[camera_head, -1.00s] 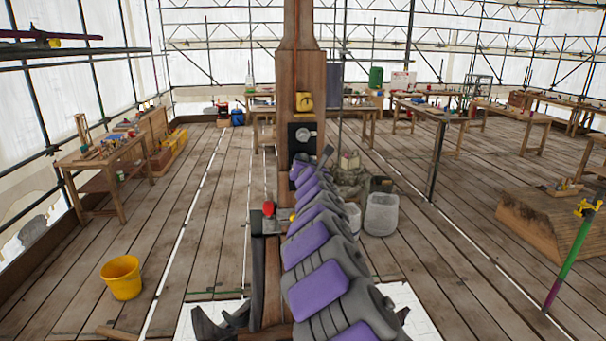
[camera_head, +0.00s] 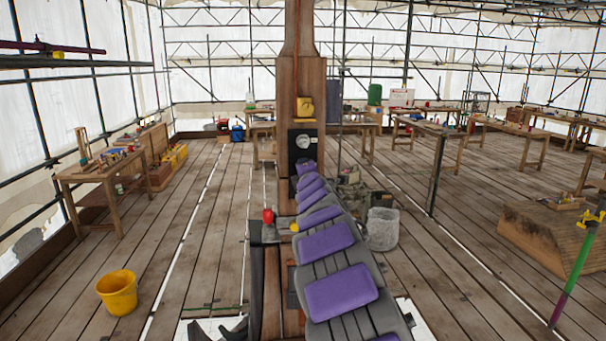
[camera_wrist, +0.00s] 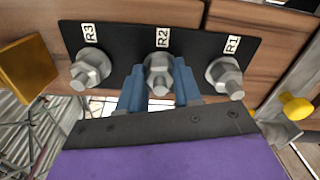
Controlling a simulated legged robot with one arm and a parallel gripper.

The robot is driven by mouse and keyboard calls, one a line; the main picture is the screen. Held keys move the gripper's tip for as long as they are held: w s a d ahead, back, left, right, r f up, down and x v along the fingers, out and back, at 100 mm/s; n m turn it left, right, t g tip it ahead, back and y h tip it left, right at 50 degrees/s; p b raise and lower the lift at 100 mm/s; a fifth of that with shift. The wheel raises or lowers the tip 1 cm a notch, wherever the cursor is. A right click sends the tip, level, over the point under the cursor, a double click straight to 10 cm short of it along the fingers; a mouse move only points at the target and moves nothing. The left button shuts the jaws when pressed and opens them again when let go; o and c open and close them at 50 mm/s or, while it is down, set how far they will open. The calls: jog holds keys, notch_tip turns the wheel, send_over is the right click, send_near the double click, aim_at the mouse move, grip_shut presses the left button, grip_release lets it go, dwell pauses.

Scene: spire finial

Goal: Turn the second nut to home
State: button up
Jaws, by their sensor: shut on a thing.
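A dark plate (camera_wrist: 215,55) on the wood carries three grey hex nuts on threaded studs, labelled R3, R2 and R1 from left to right. My gripper (camera_wrist: 160,88) has its blue fingers on both sides of the middle nut, R2 (camera_wrist: 158,68), and is shut on it. The R3 nut (camera_wrist: 90,68) is left of the fingers and the R1 nut (camera_wrist: 224,74) is right of them, both clear of the jaws.
A yellow knob (camera_wrist: 296,106) is right of my gripper in the wrist view. A yellow bucket (camera_head: 117,292) stands on the floor at left. Workbenches line the sides.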

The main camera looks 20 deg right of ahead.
jog(key=shift+a+f+m+b, duration=0.15)
jog(key=shift+m+b, duration=0.35)
jog(key=shift+m, duration=3.75)
jog(key=shift+f+m+b, duration=0.2)
jog(key=shift+m+b, duration=0.3)
jog(key=shift+m, duration=3.7)
jog(key=shift+a+f+m+b, duration=0.15)
jog(key=shift+m+b, duration=0.35)
jog(key=shift+m, duration=3.75)
jog(key=o, duration=0.6)
jog(key=shift+d, duration=0.1)
jog(key=o, duration=0.3)
jog(key=shift+w, duration=0.2)
jog(key=shift+o, duration=0.7)
jog(key=shift+s+d+r, duration=0.1)
jog(key=shift+s+r, duration=0.05)
jog(key=shift+s, duration=0.1)
